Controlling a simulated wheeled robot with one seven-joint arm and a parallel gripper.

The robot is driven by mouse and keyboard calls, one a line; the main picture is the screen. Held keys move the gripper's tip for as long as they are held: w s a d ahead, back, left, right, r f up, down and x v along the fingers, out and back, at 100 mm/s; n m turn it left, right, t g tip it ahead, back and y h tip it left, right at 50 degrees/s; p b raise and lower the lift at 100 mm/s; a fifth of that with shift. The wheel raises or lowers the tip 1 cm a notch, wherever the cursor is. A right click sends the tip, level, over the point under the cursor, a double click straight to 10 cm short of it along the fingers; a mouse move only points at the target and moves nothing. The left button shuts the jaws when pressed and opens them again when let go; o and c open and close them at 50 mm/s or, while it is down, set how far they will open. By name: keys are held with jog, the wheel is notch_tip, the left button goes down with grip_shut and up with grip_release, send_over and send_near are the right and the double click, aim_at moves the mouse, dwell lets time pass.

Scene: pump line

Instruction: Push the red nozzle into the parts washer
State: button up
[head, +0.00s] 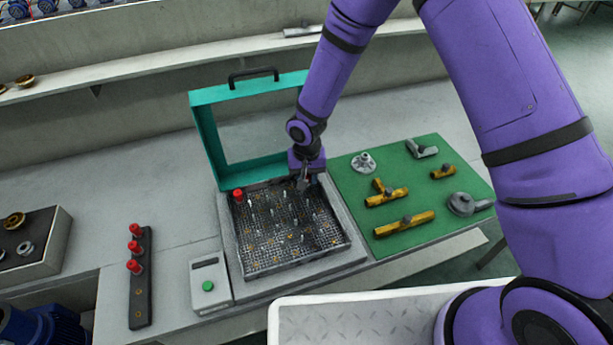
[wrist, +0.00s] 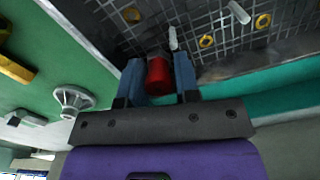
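A red nozzle (wrist: 158,75) sits between the two fingers of my gripper (wrist: 159,80) in the wrist view, and they look closed on it. In the head view my gripper (head: 303,183) is low at the back right of the parts washer's mesh basket (head: 290,240), and it hides this nozzle. The basket has several upright pale pins, one just beyond the nozzle in the wrist view. Another red nozzle (head: 238,194) stands in the back left corner. Three more red nozzles are on a black rack (head: 140,290) at the left, with empty holes in front. The teal lid (head: 197,130) stands open.
A green mat (head: 400,165) to the right holds brass fittings and grey metal parts, including a flanged piece (head: 363,163). A control box (head: 210,284) with a green button stands left of the washer. A grey block (head: 35,245) with rings is at the far left.

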jog(key=shift+d, duration=0.15)
jog(key=o, duration=0.5)
jog(key=shift+c, duration=0.2)
jog(key=shift+d, duration=0.2)
jog(key=shift+c, duration=0.6)
jog(key=shift+w+r, duration=0.1)
jog(key=shift+r, duration=0.1)
jog(key=shift+c, duration=0.2)
jog(key=shift+o, duration=0.2)
jog(key=shift+w+r, duration=0.1)
jog(key=shift+r, duration=0.8)
jog(key=shift+o, duration=0.6)
jog(key=shift+r, duration=0.55)
jog(key=shift+s+a+r, duration=0.1)
jog(key=shift+a+r, duration=0.05)
jog(key=shift+r, duration=0.55)
jog(key=shift+s+a+r, duration=0.1)
jog(key=shift+r, duration=0.6)
